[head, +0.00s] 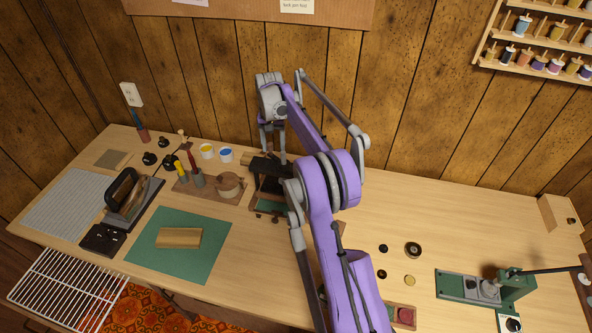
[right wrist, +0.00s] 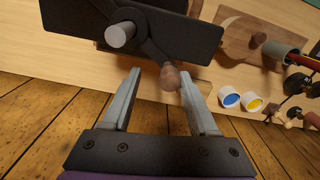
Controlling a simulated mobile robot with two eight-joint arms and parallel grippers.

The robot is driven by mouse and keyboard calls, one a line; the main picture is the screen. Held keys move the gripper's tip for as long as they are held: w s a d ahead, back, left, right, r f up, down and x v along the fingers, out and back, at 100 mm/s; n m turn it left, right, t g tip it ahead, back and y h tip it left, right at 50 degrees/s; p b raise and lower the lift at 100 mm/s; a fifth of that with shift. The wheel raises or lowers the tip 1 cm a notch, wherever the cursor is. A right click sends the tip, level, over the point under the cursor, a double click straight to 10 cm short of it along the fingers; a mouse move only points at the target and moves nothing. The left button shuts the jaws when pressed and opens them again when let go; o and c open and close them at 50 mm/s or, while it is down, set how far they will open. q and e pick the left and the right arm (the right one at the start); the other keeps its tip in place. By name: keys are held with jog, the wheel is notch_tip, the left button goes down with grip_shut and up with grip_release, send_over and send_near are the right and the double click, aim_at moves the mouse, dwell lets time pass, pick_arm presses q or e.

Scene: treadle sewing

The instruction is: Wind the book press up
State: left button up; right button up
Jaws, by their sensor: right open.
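The book press (head: 262,166) is a dark frame on the table, partly hidden behind my right arm in the head view. In the right wrist view its black top beam (right wrist: 185,38) crosses the upper part, with a grey screw end (right wrist: 121,35) and a dark crank arm ending in a brown wooden knob (right wrist: 170,77). My right gripper (head: 272,150) points down at the press top. In the right wrist view the gripper (right wrist: 159,75) is open, with the knob between its fingertips, nearer the right finger. I cannot tell whether they touch. My left gripper is not in view.
Left of the press are a wooden tool stand (head: 210,188), a yellow pot (head: 207,151) and a blue pot (head: 226,155). A green mat (head: 205,262) holds a wooden block (head: 178,238). A green machine (head: 515,290) stands at the right. The table right of my arm is largely clear.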

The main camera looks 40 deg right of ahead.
notch_tip(320, 180, up, 3)
jog(key=shift+a+f+p, duration=0.15)
jog(key=shift+f+p, duration=0.05)
jog(key=shift+p, duration=0.2)
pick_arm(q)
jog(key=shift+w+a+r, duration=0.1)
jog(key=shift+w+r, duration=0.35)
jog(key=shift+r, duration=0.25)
pick_arm(e)
notch_tip(320, 180, up, 5)
jog(key=shift+f, duration=0.2)
jog(key=shift+s+r, duration=0.1)
